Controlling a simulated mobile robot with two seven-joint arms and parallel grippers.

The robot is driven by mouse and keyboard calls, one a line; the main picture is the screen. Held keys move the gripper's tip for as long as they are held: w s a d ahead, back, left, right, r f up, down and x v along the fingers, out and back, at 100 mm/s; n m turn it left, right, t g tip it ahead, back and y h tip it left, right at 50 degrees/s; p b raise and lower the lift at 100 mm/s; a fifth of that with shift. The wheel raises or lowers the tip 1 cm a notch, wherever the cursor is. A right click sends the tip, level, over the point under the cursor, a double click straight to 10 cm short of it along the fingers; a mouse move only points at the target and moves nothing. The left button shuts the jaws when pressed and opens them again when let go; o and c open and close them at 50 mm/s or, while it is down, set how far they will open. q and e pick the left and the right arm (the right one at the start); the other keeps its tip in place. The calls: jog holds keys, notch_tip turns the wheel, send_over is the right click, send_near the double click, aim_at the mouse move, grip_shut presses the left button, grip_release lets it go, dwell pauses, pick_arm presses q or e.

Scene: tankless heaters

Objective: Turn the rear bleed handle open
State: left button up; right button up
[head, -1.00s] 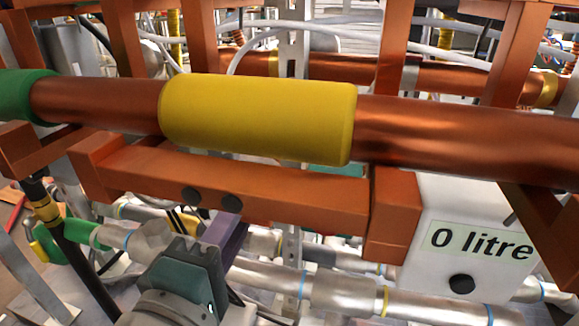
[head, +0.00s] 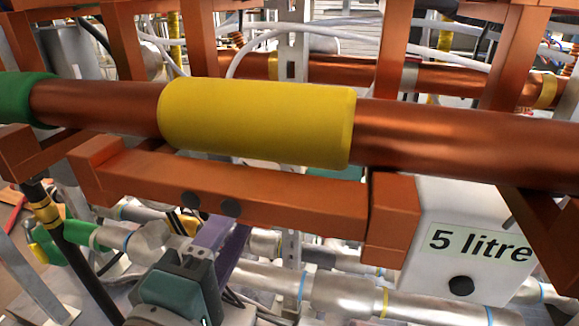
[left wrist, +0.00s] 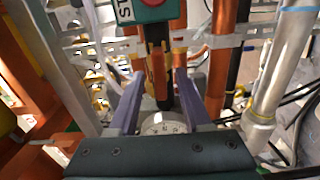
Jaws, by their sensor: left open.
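My left gripper (head: 222,240) shows in the head view below the orange beam, its tips partly hidden by that beam. In the left wrist view the left gripper (left wrist: 159,78) has its two purple fingers apart. A black upright bar (left wrist: 164,90) with an orange piece (left wrist: 157,70) beside it stands between the fingers in the picture. I cannot tell whether this bar is the rear bleed handle, nor whether either finger touches it. A white round dial (left wrist: 163,123) shows low between the fingers. My right gripper is in neither view.
A copper pipe with a yellow sleeve (head: 257,122) and an orange beam (head: 285,195) cross above the left gripper. Silver pipes (head: 345,293) run beside it. A white box labelled "5 litre" (head: 478,241) stands at the right. A teal box (left wrist: 152,10) is above the fingers.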

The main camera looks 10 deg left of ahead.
pick_arm(q)
jog(key=s, duration=0.9)
jog(key=shift+a+p, duration=0.15)
jog(key=shift+p, duration=0.2)
jog(key=s+d+f+m+g+h, duration=0.15)
jog(key=d+m+g+h, duration=0.55)
jog(key=m, duration=0.7)
jog(key=s+a+f+m+g+y, duration=0.3)
jog(key=s+a+m+g+y, duration=0.35)
jog(key=a, duration=0.65)
notch_tip(320, 180, up, 70)
jog(key=s+n+p, duration=0.1)
jog(key=s+p, duration=0.1)
jog(key=p, duration=6.8)
jog(key=shift+s+g+y, duration=0.15)
jog(key=shift+g+y, duration=0.3)
